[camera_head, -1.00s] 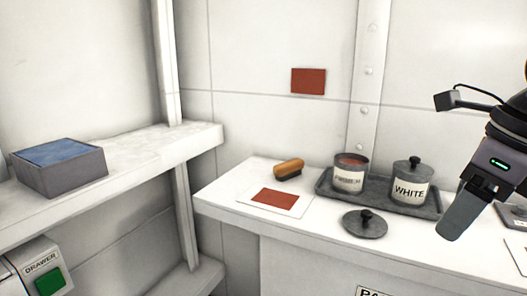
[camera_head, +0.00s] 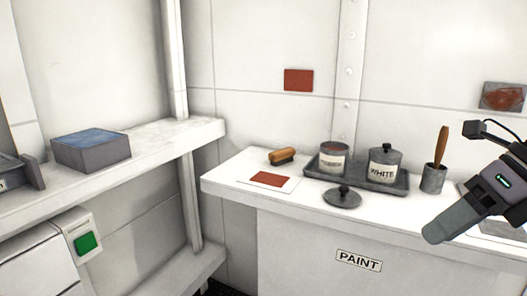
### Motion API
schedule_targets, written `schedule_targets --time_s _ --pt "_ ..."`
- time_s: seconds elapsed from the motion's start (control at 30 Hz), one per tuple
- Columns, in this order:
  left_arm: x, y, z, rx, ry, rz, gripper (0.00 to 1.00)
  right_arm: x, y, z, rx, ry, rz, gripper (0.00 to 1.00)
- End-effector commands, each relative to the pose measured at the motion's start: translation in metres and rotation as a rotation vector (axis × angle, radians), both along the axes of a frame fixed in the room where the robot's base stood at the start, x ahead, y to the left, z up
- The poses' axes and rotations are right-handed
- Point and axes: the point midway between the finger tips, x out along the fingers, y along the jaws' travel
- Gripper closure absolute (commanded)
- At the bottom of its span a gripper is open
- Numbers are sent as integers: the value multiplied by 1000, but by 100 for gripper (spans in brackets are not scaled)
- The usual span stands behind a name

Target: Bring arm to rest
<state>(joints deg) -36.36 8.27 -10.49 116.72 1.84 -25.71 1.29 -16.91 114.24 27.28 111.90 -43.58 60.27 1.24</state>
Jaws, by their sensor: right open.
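My right gripper (camera_head: 432,236) comes in from the right edge and hangs in front of the paint counter (camera_head: 300,208). It is open, with nothing seen between its fingers, and it points down and left. The gripper is right of the grey lid (camera_head: 342,196) and apart from it. My left gripper is not in view.
On the counter stand an open paint pot (camera_head: 333,163), a lidded WHITE pot (camera_head: 383,170), a tray (camera_head: 402,186), a brush (camera_head: 282,156), a red card (camera_head: 269,179) and a cup (camera_head: 432,180). A shelf (camera_head: 180,142) on the left holds a blue-topped box (camera_head: 91,153).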

Motion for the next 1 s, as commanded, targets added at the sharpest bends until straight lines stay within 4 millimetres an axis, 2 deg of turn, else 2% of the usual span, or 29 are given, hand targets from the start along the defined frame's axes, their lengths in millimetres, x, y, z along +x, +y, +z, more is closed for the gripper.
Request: schedule_targets --time_s 0.03,0.27,0.47,0.57,0.77,0.9,1.0 --pt "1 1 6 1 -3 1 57 3 -3 -2 95 9 -42 49" --pt "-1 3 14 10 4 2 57 19 -17 -23 533 53 -293 49" --pt "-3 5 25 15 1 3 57 30 -37 -53 881 115 -568 49" --pt "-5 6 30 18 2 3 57 32 -48 -74 1039 157 -722 49" --pt "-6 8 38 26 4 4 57 26 -64 -128 1317 267 -1059 49" --pt "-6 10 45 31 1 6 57 11 -64 -173 1475 372 -1312 49" --pt "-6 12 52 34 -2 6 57 -3 -57 -207 1567 464 -1499 49"
